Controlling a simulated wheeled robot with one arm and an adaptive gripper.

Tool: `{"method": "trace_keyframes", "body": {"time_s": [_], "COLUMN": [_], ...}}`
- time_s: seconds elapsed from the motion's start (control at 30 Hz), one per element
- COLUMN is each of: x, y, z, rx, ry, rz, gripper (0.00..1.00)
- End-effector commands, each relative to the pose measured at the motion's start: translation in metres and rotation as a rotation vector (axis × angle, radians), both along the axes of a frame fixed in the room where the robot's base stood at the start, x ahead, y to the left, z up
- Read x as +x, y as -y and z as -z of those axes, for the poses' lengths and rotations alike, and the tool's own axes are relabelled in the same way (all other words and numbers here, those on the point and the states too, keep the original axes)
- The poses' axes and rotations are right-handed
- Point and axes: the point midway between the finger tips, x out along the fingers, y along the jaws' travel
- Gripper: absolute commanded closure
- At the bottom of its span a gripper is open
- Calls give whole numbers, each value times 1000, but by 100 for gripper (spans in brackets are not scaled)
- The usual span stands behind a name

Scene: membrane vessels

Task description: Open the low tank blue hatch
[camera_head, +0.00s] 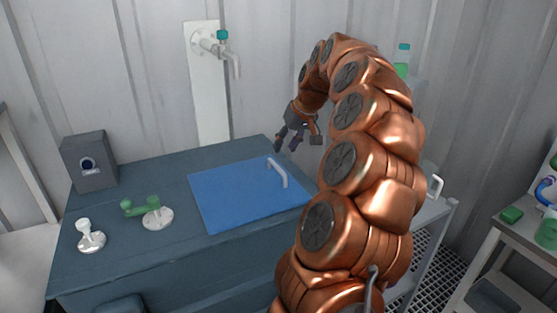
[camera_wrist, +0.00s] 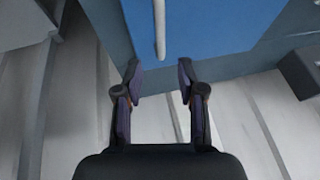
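The blue hatch (camera_head: 238,197) lies flat and closed in the top of the low dark blue-grey tank (camera_head: 140,262). A white bar handle (camera_head: 279,173) stands near the hatch's right back edge. My gripper (camera_head: 293,143) is above and behind the handle, past the tank's back edge in the picture, open and empty. In the wrist view my gripper (camera_wrist: 158,82) has its two fingers apart. The handle (camera_wrist: 160,30) shows just ahead of the gap between them, on the blue hatch (camera_wrist: 205,25), and no contact shows.
On the tank stand a dark box with a round port (camera_head: 88,162), a green-handled valve (camera_head: 152,212) and a white fitting (camera_head: 90,236). A wall tap (camera_head: 222,48) is behind. A side table (camera_head: 515,232) with green items is at the right.

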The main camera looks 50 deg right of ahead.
Motion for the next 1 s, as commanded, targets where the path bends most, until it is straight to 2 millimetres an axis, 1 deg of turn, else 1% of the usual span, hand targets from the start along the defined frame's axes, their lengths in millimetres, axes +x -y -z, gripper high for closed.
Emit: {"method": "trace_keyframes", "body": {"time_s": [0.17, 0.4, 0.5, 0.63, 0.83, 1.0], "x": [7, 22, 27, 29, 29, 29], "y": [-1, -3, -3, -4, -4, -4], "z": [15, 48, 58, 64, 64, 64], "rx": [1, 4, 3, 2, 1, 0], "ry": [-1, -4, -3, -2, -1, 0], "rz": [-1, 0, 1, 0, 1, 1], "gripper": [61, 61, 61, 61, 61, 78]}}
